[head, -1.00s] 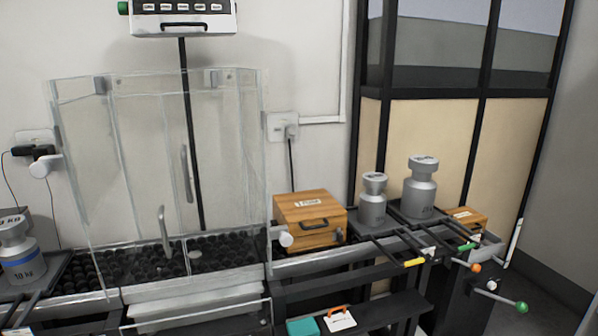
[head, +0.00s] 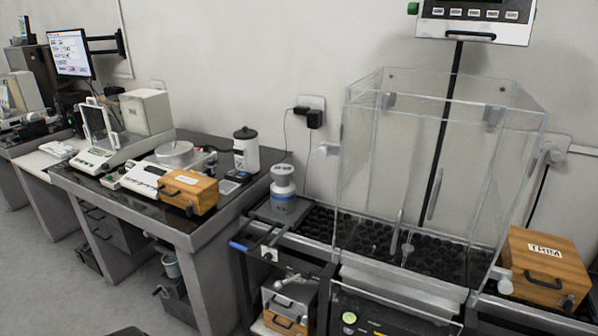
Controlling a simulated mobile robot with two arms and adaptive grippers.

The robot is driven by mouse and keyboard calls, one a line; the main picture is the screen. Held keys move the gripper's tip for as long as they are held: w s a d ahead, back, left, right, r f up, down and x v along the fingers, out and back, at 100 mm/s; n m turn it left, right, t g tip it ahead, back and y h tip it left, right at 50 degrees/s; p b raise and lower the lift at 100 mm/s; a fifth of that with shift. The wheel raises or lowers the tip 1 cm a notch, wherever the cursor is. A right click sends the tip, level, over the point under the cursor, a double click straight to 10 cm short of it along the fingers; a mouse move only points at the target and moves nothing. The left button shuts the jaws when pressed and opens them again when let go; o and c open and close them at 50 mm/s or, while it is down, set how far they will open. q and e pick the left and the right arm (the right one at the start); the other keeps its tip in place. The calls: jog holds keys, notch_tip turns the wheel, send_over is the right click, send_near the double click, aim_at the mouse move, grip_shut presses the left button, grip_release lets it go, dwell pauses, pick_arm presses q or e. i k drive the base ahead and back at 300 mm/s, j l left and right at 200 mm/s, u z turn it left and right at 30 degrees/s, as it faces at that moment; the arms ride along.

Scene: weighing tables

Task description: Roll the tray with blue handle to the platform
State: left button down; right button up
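The tray with the blue handle (head: 262,233) stands at the left end of the roller bench in the head view. Its blue handle (head: 238,246) points out toward the front left. A grey weight (head: 283,190) with a blue band stands upright on it. The platform of black rollers (head: 365,238) runs to the right of the tray, into a clear glass enclosure (head: 400,150). The enclosure partly covers the rollers. Neither of my grippers is in view.
A wooden TRIM box (head: 543,268) sits right of the enclosure. A display (head: 475,22) stands on a pole above. On the left, a dark table (head: 135,204) holds balances and a small wooden case (head: 188,191). Grey floor (head: 40,250) is clear at the left.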

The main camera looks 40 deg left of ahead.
aim_at(263, 212)
jog(key=u, duration=1.7)
